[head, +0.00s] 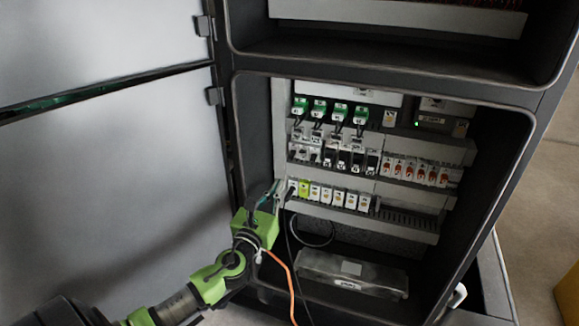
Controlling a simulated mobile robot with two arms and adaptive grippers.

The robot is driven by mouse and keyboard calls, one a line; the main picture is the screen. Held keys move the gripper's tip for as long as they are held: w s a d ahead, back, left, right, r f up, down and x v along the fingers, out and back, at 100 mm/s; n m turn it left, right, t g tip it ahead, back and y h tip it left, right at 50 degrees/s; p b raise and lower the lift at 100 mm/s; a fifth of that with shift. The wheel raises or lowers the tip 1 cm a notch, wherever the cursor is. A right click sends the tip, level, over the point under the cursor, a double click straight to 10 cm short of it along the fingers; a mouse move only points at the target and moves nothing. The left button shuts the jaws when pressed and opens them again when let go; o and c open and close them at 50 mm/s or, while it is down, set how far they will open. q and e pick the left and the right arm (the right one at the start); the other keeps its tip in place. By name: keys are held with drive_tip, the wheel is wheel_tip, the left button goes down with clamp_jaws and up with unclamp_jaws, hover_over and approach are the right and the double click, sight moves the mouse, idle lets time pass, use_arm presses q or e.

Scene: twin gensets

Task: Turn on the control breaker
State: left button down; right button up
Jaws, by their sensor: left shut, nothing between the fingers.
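My left gripper (275,190) is shut and empty. Its fingertips are at the left edge of the open cabinet compartment, beside the left end of the lower row of small white modules (327,195). I cannot tell if they touch anything. The middle row holds black-and-white breakers (343,160) on the left and white ones with orange-red levers (412,170) on the right. Labels are too small to read, so I cannot tell which is the control breaker or its state. My right gripper is not in view.
Green-topped units (339,112) with black cables line the top row. A grey box (352,273) lies on the compartment floor. The open grey door (110,180) fills the left. A black cable and an orange cable hang near my left wrist. A yellow object (567,295) stands at lower right.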

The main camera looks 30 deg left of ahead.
use_arm(q)
drive_tip(key=shift+w, duration=0.1)
drive_tip(key=f+p+x, duration=0.1)
drive_tip(key=x, duration=0.8)
drive_tip(key=shift+w+r, duration=0.35)
drive_tip(key=shift+r, duration=0.1)
drive_tip(key=shift+a, duration=0.2)
